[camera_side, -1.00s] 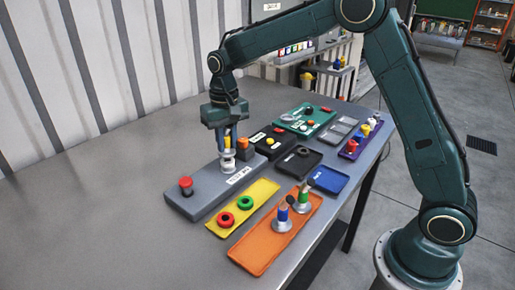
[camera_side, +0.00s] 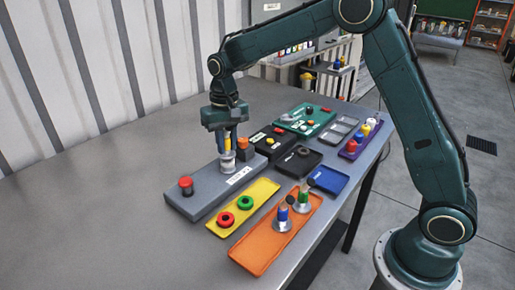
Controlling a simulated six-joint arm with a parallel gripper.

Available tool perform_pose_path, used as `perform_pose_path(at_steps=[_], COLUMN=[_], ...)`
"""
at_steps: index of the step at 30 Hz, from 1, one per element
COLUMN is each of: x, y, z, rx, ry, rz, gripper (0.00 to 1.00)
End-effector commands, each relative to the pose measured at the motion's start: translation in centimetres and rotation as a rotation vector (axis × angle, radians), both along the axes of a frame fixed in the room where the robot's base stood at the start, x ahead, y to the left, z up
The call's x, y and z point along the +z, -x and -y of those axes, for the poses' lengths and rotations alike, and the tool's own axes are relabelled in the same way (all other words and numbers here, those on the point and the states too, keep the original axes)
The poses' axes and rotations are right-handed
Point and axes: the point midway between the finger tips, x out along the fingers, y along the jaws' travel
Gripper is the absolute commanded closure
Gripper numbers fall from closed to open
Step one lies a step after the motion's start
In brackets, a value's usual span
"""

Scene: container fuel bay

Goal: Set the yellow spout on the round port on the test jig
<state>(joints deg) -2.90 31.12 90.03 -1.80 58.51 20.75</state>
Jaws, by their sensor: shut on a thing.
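My gripper (camera_side: 229,143) is shut on the yellow spout (camera_side: 228,145) and points straight down. The port itself is hidden under the spout, and I cannot tell whether the base is fully seated. A red button (camera_side: 186,185) stands at the near left end of the jig.
A yellow tray (camera_side: 262,190) with red and green rings lies beside the jig. An orange tray (camera_side: 262,252) holds blue and green spouts. Black, blue, green and purple trays stand farther back. The table is clear at left.

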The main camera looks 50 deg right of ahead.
Motion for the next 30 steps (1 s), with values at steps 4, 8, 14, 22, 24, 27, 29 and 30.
perform_pose_path(at_steps=[4, 8, 14, 22, 24, 27, 29, 30], x=[0.0, -0.2, -0.6, -1.0, -1.0, -1.0, -1.0, -1.0], y=[0.0, 0.0, 0.0, 0.0, 0.0, 0.0, 0.0, 0.0], z=[0.0, 0.0, 0.0, 0.0, 0.0, 0.0, 0.0, 0.0], rx=[0.0, 0.0, 0.0, 0.0, 0.0, 0.0, 0.0, 0.0], ry=[0.0, 0.0, 0.0, 0.0, 0.0, 0.0, 0.0, 0.0], rz=[0.001, 0.001, 0.001, 0.001, 0.001, 0.001, 0.001, 0.001], gripper=[1.0, 1.0, 1.0, 1.0, 1.0, 1.0, 1.0, 1.0])
